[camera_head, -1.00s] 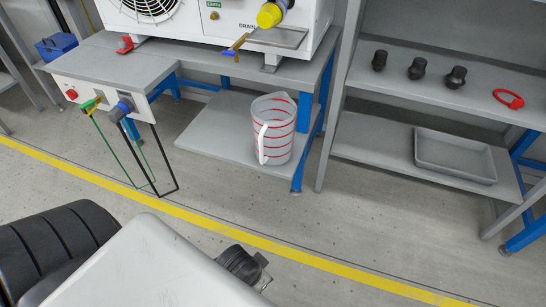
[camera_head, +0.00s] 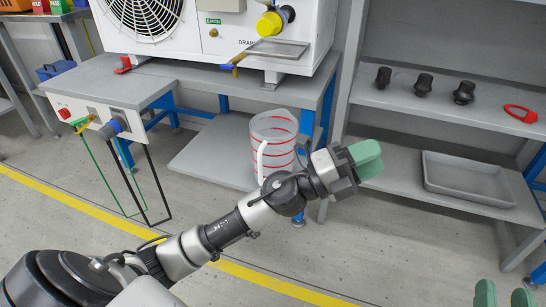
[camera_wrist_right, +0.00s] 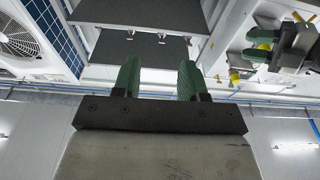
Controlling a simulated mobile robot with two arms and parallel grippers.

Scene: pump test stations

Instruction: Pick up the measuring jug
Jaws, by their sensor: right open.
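The measuring jug (camera_head: 274,130) is clear with red rings and a white handle. It stands upright on the lower shelf of the bench in the head view. My left arm crosses in front and hides its lower part. My left gripper (camera_head: 369,160), with green fingers, is to the right of the jug and nearer to me, apart from it; whether its fingers are parted is unclear. My right gripper (camera_head: 505,297) is at the bottom right edge, far from the jug. It is open and empty in the right wrist view (camera_wrist_right: 158,80).
The lower shelf (camera_head: 205,150) has bare room left of the jug. A rack on the right holds several black fittings, a red ring-shaped item (camera_head: 520,113) and a grey tray (camera_head: 467,178). Hoses hang from the bench's left part. A drip tray (camera_head: 278,48) projects above.

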